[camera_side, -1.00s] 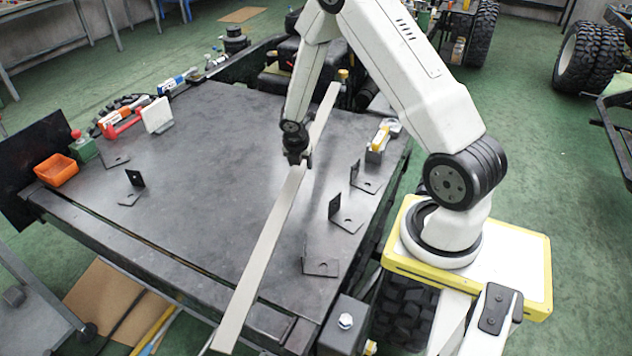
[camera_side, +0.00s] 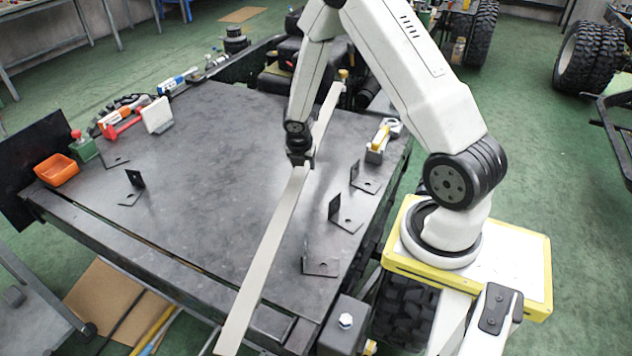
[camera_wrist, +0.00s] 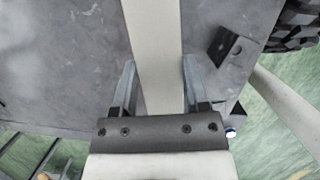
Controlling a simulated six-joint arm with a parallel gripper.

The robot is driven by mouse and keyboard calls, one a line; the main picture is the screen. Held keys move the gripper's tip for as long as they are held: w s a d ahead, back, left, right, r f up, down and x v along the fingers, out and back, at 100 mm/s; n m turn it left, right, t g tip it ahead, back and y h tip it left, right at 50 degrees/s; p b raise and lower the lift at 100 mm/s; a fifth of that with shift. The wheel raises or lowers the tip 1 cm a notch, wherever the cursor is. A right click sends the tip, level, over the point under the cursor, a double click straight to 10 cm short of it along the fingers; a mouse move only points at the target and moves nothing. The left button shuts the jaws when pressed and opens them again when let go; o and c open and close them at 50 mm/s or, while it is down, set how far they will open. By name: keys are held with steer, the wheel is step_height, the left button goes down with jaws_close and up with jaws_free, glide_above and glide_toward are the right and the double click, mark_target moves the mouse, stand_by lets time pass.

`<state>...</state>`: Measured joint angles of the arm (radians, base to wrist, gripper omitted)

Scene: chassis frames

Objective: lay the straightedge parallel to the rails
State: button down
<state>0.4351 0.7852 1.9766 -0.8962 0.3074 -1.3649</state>
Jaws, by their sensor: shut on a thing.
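A long, pale grey straightedge (camera_side: 272,240) runs from near the seat at the back to past the table's front edge in the side view. My gripper (camera_side: 300,160) is shut on it around its middle. In the wrist view the straightedge (camera_wrist: 155,50) passes between the two fingers of my gripper (camera_wrist: 156,85). Its front end hangs over the edge. I cannot tell its exact height above the table. The rails are not clearly identifiable; a dark slotted beam (camera_side: 130,240) runs along the table's front edge.
The dark table (camera_side: 215,150) has open room left of the straightedge. Angle brackets stand right of it, one (camera_side: 345,215) close by, and another (camera_side: 132,188) at left. An orange bin (camera_side: 57,170) and tools line the left edge. A yellow-handled tool (camera_side: 379,140) is at right.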

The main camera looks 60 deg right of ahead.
steer(key=s+a+m, duration=0.1)
steer(key=s+m, duration=0.1)
steer(key=s, duration=1)
steer(key=shift+r+g, duration=0.2)
steer(key=shift+g, duration=0.2)
steer(key=shift+f, duration=0.1)
steer(key=w+d+f, duration=0.2)
steer(key=w, duration=0.1)
steer(key=w+d+f, duration=0.2)
steer(key=w+f, duration=0.1)
steer(key=w, duration=0.1)
steer(key=w+d+f, duration=0.2)
steer(key=w, duration=0.1)
steer(key=shift+w+f, duration=0.25)
steer(key=shift+f, duration=0.15)
steer(key=shift+w+d+f, duration=0.3)
steer(key=shift+w+f, duration=0.25)
steer(key=shift+f, duration=0.1)
steer(key=shift+f, duration=0.1)
